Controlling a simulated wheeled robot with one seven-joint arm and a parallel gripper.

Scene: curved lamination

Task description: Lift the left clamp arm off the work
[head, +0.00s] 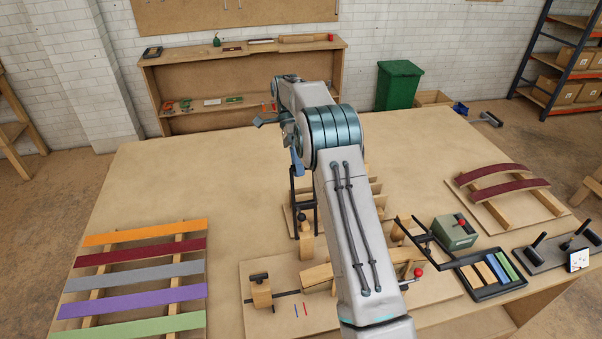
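A black clamp frame (293,190), which looks like the left clamp arm, stands roughly upright behind a wooden block (306,243) at mid-table. Its right part is close to my arm and partly hidden. A blue piece (297,161) sits at its top; I cannot tell what it belongs to. The work looks like the pale curved wood (317,276) on the board, partly covered by my arm. My gripper (268,121) seems to be the small grey part left of my elbow, above the clamp frame. Its fingers are too small to read, and no contact with the clamp is clear.
A second black clamp arm (423,243) slants at right beside a green box (455,232). A tray of coloured strips (489,272) lies near it. Coloured slats (140,272) lie on a rack at left. The table's far left (190,175) is clear.

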